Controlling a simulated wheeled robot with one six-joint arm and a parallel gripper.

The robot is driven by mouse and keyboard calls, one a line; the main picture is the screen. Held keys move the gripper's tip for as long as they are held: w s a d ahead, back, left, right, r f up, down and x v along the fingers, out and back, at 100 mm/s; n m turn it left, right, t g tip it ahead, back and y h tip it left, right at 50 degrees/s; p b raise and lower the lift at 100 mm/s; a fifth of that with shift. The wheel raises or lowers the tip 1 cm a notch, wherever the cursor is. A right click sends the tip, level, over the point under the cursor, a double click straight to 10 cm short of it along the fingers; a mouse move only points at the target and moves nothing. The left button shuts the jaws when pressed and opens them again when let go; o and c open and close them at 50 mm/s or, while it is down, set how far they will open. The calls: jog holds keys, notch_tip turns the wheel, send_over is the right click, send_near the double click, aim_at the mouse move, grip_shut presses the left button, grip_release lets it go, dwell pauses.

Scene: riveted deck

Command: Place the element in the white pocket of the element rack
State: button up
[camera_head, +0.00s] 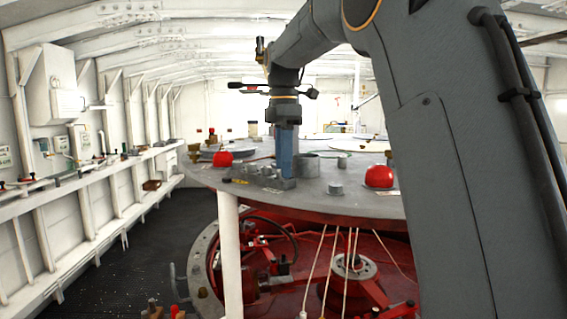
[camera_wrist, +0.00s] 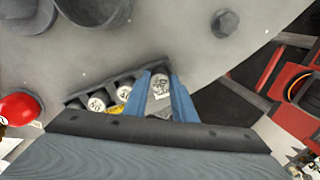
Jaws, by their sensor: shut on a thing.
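The element rack (camera_wrist: 75,101) is a dark grey holder on the round deck table. In the wrist view it holds cylinders with pale, marked tops (camera_wrist: 97,103). My gripper (camera_wrist: 161,90) has its two blue fingers shut on an element (camera_wrist: 160,82) with a pale, marked top, at the rack's right end. I cannot tell whether this element is seated in a pocket or just above it. A pale patch shows between the fingers, and a yellow patch left of them. In the head view my gripper (camera_head: 287,176) points straight down at the rack (camera_head: 262,181); its fingers hide part of it.
The grey round table (camera_head: 325,201) also carries red domes (camera_head: 378,177), a short open cylinder (camera_head: 306,165) just right of my gripper, and bolts. Red machinery (camera_head: 350,270) lies below the table edge. A white wall with a ledge stands at left.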

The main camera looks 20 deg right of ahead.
jog(key=o, duration=1)
jog(key=shift+r+b, duration=1.3)
jog(key=shift+r, duration=4.85)
